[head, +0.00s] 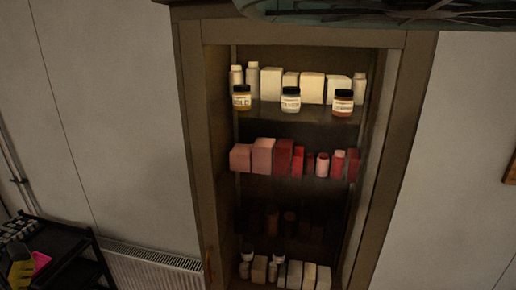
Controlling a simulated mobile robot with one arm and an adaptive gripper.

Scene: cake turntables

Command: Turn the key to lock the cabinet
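A tall brown wooden cabinet (188,120) stands against the wall in the middle of the head view. Its shelves show through the front; I cannot tell whether a glass door covers them. No key or keyhole can be made out, and the cabinet's lower part is cut off by the picture's bottom edge. My gripper is not in view.
Jars (291,100), boxes and bottles fill several shelves; the third one down is dark. A black cart (62,240) with small items stands at lower left, beside a white radiator (155,270). A teal object (300,12) crosses the top edge.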

